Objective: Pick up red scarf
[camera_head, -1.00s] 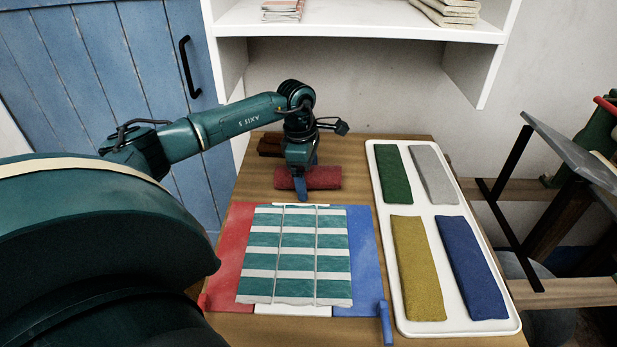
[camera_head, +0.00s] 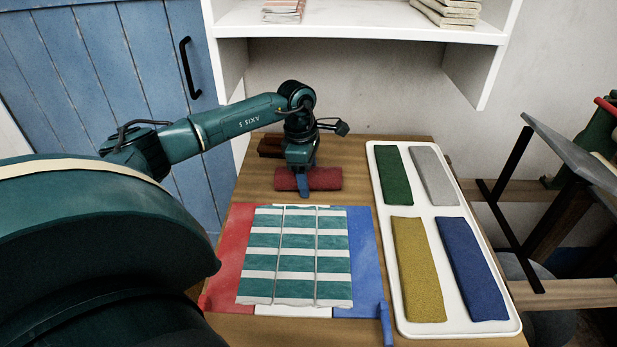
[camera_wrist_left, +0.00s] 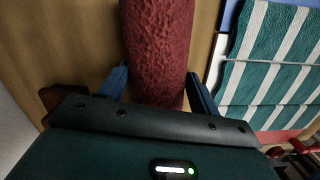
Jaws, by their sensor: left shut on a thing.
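The red scarf (camera_head: 325,178), rolled or folded into a thick bar, lies across the wooden table near its back. My left gripper (camera_head: 303,184) is over it from above, with a blue finger down its near side. In the left wrist view the red scarf (camera_wrist_left: 158,40) runs between the two fingers of my left gripper (camera_wrist_left: 158,90), one on each side, and the gripper is shut on it. The scarf still appears to rest on the table. My right gripper is not in view.
A red, white and blue board (camera_head: 365,275) bears a green-and-white striped cloth (camera_head: 300,255). A white tray (camera_head: 405,270) at right holds green, grey, yellow and blue folded cloths. A dark brown block (camera_head: 269,146) sits behind the scarf. A white shelf (camera_head: 360,25) hangs above.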

